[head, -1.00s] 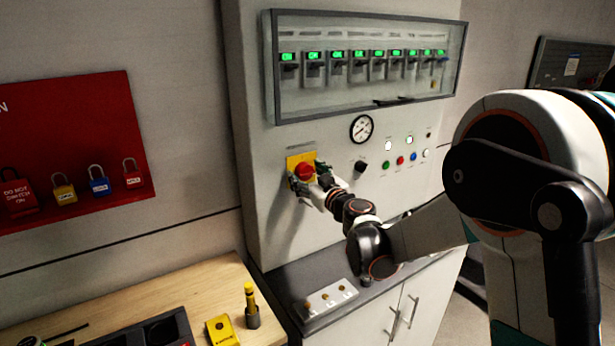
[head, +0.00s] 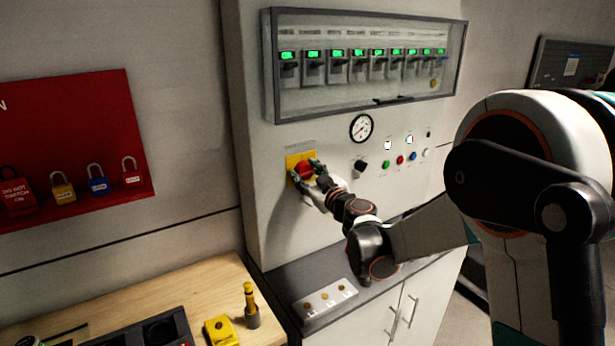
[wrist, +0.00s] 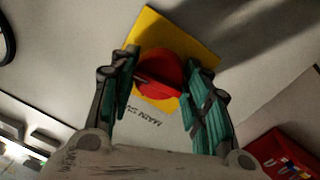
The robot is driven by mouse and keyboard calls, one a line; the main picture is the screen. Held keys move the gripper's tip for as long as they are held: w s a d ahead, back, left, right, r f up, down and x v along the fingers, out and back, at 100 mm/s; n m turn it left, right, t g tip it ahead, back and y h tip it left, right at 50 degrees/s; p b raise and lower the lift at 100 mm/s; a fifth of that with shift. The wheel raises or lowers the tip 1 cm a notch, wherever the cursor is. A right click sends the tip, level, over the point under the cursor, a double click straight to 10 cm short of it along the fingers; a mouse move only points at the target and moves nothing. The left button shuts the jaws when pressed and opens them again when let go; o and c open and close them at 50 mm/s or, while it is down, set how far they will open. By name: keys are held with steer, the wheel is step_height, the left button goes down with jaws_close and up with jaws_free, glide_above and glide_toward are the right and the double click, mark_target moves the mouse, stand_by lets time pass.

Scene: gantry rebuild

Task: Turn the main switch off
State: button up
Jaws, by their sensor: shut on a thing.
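The main switch is a red rotary knob (head: 304,170) on a yellow plate (head: 293,160) on the front of the grey cabinet. In the wrist view the red knob (wrist: 160,76) sits between my two green-padded fingers, on the yellow plate (wrist: 190,38), with part of a "MAIN" label beside it. My gripper (head: 306,178) is shut on the knob, with a finger on either side; it also shows in the wrist view (wrist: 160,92). The knob's exact angle is hard to read because the fingers partly cover it.
A glazed breaker box (head: 368,62) with green-lit breakers is above. A gauge (head: 361,128), a black selector (head: 361,166) and several buttons and lamps are to the right. A red padlock board (head: 75,140) hangs left. A wooden bench (head: 110,318) and dark ledge (head: 372,285) lie below.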

steer(key=n+b, duration=0.1)
steer(key=n, duration=0.3)
steer(key=shift+f+n, duration=0.1)
steer(key=shift+n, duration=0.2)
steer(key=n+b, duration=0.1)
steer(key=n, duration=0.2)
steer(key=shift+n+y, duration=0.3)
steer(key=shift+n, duration=0.1)
steer(key=n, duration=0.4)
steer(key=shift+n+y+b, duration=0.3)
steer(key=shift+n+b, duration=0.1)
steer(key=shift+n, duration=2)
steer(key=o, duration=1.1)
steer(key=shift+c, duration=0.2)
steer(key=v, duration=1.2)
steer(key=shift+d, duration=0.2)
